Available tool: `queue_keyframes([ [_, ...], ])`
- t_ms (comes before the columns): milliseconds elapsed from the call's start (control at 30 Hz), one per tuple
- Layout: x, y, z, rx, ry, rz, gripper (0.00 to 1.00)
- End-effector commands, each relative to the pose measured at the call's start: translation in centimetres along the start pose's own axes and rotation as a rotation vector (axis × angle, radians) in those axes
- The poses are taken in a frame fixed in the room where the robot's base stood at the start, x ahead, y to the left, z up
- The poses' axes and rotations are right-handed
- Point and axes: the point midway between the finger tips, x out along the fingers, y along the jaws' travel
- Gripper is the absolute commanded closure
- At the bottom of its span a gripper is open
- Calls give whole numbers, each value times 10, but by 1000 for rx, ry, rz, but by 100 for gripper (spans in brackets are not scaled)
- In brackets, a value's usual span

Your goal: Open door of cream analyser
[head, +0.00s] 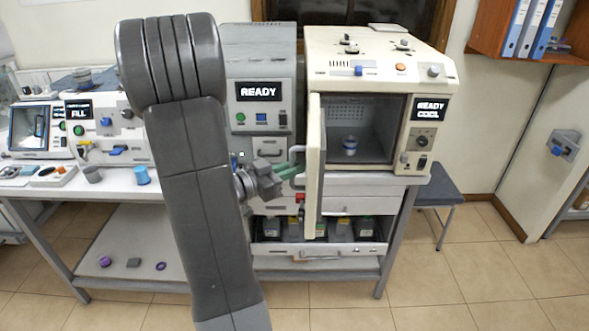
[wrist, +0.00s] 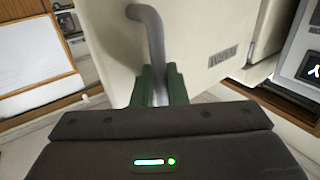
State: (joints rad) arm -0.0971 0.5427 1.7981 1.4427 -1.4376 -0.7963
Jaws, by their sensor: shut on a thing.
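The cream analyser (head: 436,75) stands at the right of the bench with its door (head: 314,160) swung out toward me. My gripper (head: 292,170) is at the left side of the door, shut on the door handle. In the wrist view the green fingers (wrist: 160,86) close around the lower end of the grey bent handle (wrist: 150,35), against the cream door panel (wrist: 205,50). The display of the analyser reads READY and COOL.
A grey machine (head: 260,60) marked READY stands left of the cream analyser. Drawers and a shelf with several containers (head: 340,230) lie below. A stool (head: 440,188) stands at the right. A blue cup (head: 141,175) is on the left bench. The floor in front is clear.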

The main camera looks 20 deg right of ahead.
Motion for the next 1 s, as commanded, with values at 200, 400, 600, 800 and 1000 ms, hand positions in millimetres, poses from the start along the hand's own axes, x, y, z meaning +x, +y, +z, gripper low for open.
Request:
queue_keyframes([
  [200,0,-2,-2,3,5,1,100],
  [400,0,-2,-3,4,6,0,83],
  [600,0,-2,-2,3,4,2,83],
  [800,-1,-1,-1,2,3,2,83],
  [1000,-20,-2,0,4,2,-2,83],
])
